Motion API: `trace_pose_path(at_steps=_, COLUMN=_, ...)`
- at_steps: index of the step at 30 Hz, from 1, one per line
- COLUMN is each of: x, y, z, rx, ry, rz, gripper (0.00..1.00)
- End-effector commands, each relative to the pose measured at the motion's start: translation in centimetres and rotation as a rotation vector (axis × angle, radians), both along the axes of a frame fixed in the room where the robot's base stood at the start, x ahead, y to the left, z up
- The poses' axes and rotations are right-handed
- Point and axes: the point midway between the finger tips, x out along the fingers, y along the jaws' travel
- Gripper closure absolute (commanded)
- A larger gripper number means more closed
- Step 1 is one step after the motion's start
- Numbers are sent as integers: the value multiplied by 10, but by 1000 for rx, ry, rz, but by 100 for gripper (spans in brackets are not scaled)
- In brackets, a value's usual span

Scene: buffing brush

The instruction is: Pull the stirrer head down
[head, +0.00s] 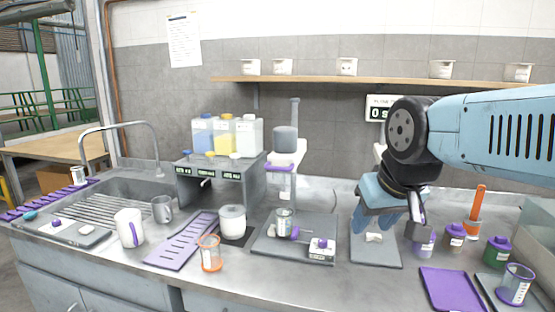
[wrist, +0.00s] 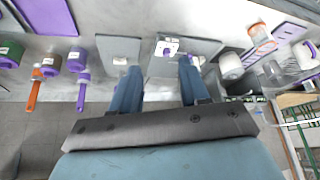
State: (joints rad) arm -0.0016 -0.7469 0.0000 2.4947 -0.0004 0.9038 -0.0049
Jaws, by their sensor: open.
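A stirrer stand with a grey cylindrical head (head: 286,139) and a white arm stands at the back of the counter, left of my gripper. The head is raised on its post, above and behind a dark grey plate (head: 270,246). A labelled can (head: 285,219) stands on that plate. My gripper (head: 374,222) is open and empty, pointing down over a smaller grey plate (head: 376,256).
A white box (head: 321,249) and a purple-ended item lie on the dark plate. A bottle stand (head: 224,172), white jar (head: 232,220) and sink are at left. My arm hides part of the back wall.

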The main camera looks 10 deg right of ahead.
Motion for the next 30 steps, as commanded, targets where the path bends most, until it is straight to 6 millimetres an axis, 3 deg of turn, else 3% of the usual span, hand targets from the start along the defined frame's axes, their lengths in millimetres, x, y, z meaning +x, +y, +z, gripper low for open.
trace_pose_path(at_steps=5, x=19, y=5, z=20, rx=-36, ry=26, rz=80, gripper=62)
trace_pose_path(at_steps=14, x=79, y=28, z=77, rx=-158, ry=112, rz=359, gripper=62)
trace_pose_path(at_steps=21, x=130, y=54, z=114, rx=-250, ry=178, rz=587, gripper=62)
trace_pose_path(at_steps=30, x=193, y=96, z=148, rx=-354, ry=257, rz=871, gripper=62)
